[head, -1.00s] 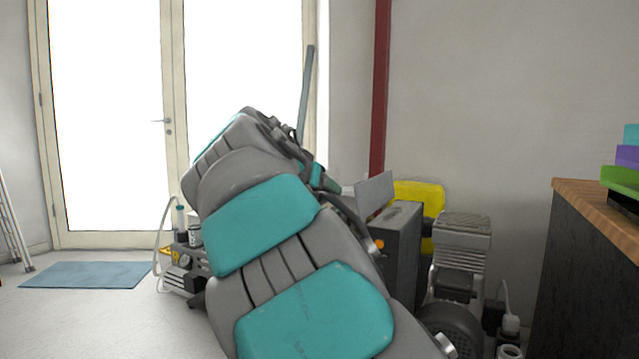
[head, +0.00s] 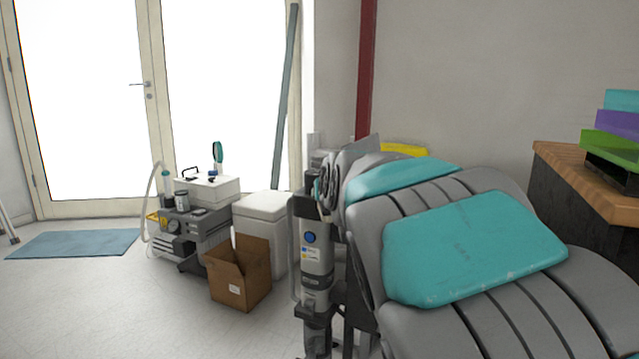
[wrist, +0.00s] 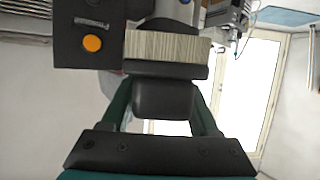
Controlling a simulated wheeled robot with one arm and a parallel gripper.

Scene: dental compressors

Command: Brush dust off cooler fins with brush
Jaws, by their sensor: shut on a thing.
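In the wrist view my gripper (wrist: 164,95) is shut on the black handle of a brush (wrist: 167,48). The brush has a wide row of pale bristles, pointing away from the gripper. A dark panel with an orange button (wrist: 92,43) shows just left of the bristles; I cannot tell whether they touch. I cannot make out cooler fins or dust in either current view. In the head view my grey and teal arm covers the right half and hides most of my gripper and the brush.
A silver upright unit with a blue button (head: 314,260) stands left of my arm. Left of it are an open cardboard box (head: 240,275), a white bin (head: 262,228) and a grey machine (head: 185,232). A wooden-topped cabinet (head: 570,165) is at right.

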